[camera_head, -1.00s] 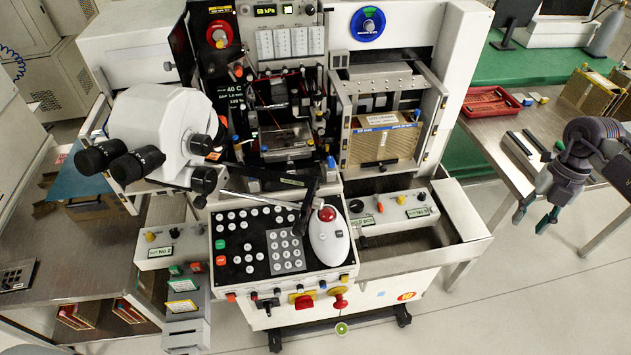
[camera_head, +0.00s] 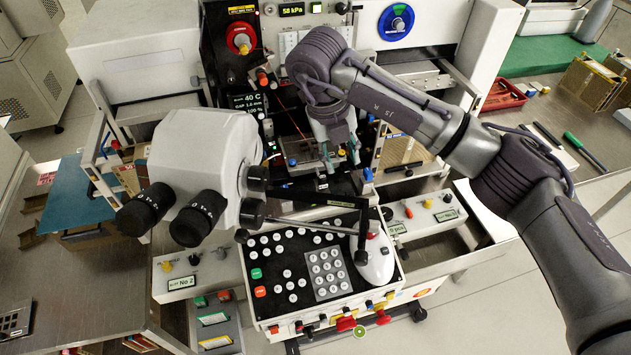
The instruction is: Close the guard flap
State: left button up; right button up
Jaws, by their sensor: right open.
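My right arm reaches in from the right across the bonding machine. Its gripper (camera_head: 340,158) points down, open and empty, over the front of the dark work area. A dark bar with a small label (camera_head: 343,204) runs across just below the work area, in front of the gripper and apart from it. It may be the edge of the guard flap, but I cannot tell for sure. My wrist and forearm hide part of the work area and the right-hand magazine bay. My left gripper is not in view.
The white microscope head with black eyepieces (camera_head: 198,170) stands left of the work area. The keypad panel (camera_head: 320,270) with a white mouse (camera_head: 375,260) lies below the bar. A red tray (camera_head: 503,95) sits on the right bench.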

jog(key=f, duration=0.1)
jog(key=p, duration=0.2)
send_near(352, 195)
jog(key=s+d+f, duration=0.2)
jog(key=f, duration=0.2)
jog(key=f+p, duration=0.1)
jog(key=f, duration=0.2)
jog(key=shift+w, duration=0.25)
jog(key=shift+d+f, duration=0.2)
jog(key=shift+f, duration=0.15)
jog(key=shift+c, duration=0.2)
grip_shut()
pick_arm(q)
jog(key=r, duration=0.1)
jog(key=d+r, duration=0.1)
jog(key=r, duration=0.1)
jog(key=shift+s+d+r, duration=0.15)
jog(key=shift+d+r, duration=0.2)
